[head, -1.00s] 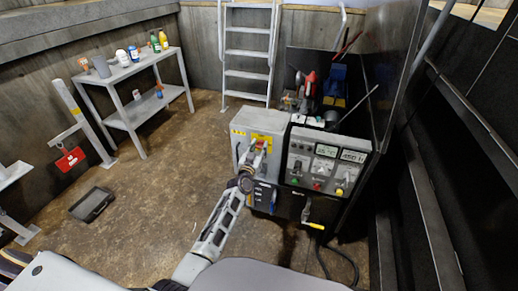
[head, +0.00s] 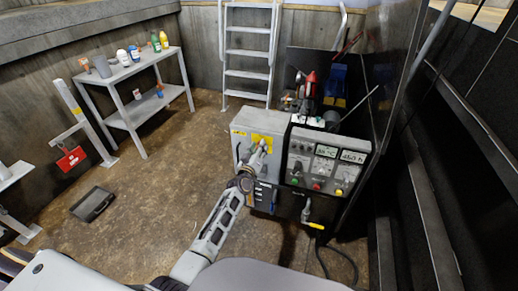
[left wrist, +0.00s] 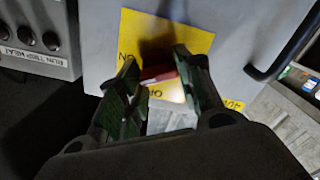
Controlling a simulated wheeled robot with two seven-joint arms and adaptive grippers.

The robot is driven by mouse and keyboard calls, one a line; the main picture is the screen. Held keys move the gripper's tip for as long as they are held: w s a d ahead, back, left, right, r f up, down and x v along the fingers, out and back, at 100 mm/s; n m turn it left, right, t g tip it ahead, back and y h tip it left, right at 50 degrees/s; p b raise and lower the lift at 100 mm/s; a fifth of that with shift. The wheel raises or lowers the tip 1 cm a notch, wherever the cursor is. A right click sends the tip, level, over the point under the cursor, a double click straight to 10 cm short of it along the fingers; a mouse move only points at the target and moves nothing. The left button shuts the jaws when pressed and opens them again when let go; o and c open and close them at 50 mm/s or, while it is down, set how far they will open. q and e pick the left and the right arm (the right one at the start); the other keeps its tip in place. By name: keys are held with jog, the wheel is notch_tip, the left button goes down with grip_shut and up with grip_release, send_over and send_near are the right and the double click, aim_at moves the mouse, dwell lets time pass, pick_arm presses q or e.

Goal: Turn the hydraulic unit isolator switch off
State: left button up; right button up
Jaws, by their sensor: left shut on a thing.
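The hydraulic unit isolator switch shows as a red handle (left wrist: 160,77) on a yellow plate (left wrist: 190,38) with ON and OFF lettering, in the left wrist view. The plate (head: 268,140) is on the front of a grey cabinet (head: 244,144) in the head view. My left gripper (left wrist: 157,72) is at the plate, its two green-padded fingers closed on the red handle from either side. It also shows in the head view (head: 259,150), where it covers most of the switch. The fingers partly hide the handle, so I cannot tell its exact angle. My right gripper is not in view.
A control panel (head: 325,165) with displays, knobs and buttons adjoins the cabinet on the right. A cable with a yellow connector (head: 316,225) hangs below it. A ladder (head: 247,55) and a shelf table (head: 120,78) stand behind. A dark tray (head: 92,204) lies on the floor.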

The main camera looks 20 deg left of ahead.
pick_arm(q)
jog(key=shift+a+f+n+b, duration=0.15)
jog(key=shift+n+b, duration=0.25)
jog(key=shift+n, duration=2.6)
jog(key=shift+f+n+b, duration=0.1)
jog(key=shift+n+b, duration=0.3)
jog(key=shift+n, duration=2.6)
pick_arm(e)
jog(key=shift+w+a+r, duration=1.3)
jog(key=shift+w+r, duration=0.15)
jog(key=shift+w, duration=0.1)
pick_arm(q)
jog(key=o, duration=0.9)
jog(key=shift+o, duration=0.6)
jog(key=s, duration=1.2)
jog(key=shift+a, duration=0.2)
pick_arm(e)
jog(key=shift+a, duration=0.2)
